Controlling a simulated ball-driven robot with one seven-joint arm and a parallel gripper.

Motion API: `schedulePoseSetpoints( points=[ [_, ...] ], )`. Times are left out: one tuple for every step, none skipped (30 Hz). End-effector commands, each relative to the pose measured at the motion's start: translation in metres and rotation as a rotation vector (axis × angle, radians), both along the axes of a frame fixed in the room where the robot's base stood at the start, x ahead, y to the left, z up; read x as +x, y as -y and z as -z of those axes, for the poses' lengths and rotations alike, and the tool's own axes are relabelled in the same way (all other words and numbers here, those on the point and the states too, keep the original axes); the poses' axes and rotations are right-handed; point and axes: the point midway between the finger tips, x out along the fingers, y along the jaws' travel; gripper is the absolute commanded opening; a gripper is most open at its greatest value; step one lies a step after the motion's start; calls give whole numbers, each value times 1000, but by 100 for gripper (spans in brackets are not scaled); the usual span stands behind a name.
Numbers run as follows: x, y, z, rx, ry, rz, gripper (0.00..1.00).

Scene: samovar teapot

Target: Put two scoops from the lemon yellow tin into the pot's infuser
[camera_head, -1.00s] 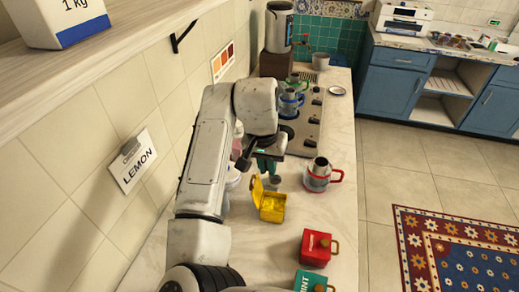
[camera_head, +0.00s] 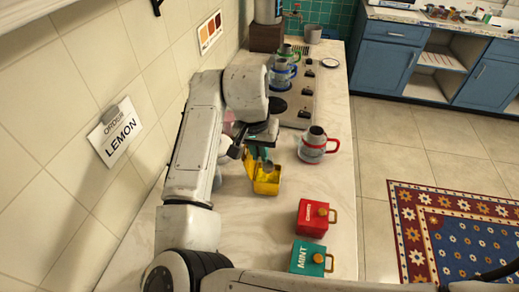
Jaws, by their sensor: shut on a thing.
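The lemon yellow tin (camera_head: 266,187) stands open on the counter, its lid raised on the left side. My gripper (camera_head: 262,149) is just above the tin, shut on a scoop with a teal handle (camera_head: 264,155). The scoop's grey bowl (camera_head: 268,167) is at the tin's mouth; I cannot tell whether it holds anything. A grey pot with a red handle (camera_head: 312,147) stands to the right of the tin. Pots with a blue handle (camera_head: 281,75) and a green handle (camera_head: 288,53) stand farther back. No infuser can be made out.
A red tin (camera_head: 312,219) and a teal MINT tin (camera_head: 307,258) stand nearer on the counter (camera_head: 340,200). The hob (camera_head: 302,95) is behind. The tiled wall with a LEMON card (camera_head: 117,133) bounds the left. Open floor lies right of the counter.

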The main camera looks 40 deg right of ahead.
Motion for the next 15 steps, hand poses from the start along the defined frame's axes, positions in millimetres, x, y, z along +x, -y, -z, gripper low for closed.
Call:
schedulePoseSetpoints(
  points=[
    [0, 0, 7, 0, 0, -1, 0],
    [0, 0, 9, -1, -1, -1, 0],
    [0, 0, 12, -1, -1, -1, 0],
    [0, 0, 15, -1, -1, -2, 0],
    [0, 0, 17, -1, -1, -2, 0],
    [0, 0, 20, -1, 0, -2, 0],
    [0, 0, 23, -1, 0, -2, 0],
    [0, 0, 25, -1, 0, -2, 0],
    [0, 0, 28, -1, 0, -1, 0],
    [0, 0, 31, -1, 0, -1, 0],
    [0, 0, 33, -1, 0, -1, 0],
    [0, 0, 37, -1, 0, -1, 0],
    [0, 0, 39, -2, -1, -1, 0],
    [0, 0, 42, -1, 0, -1, 0],
    [0, 0, 45, -1, 0, -1, 0]
  ],
)
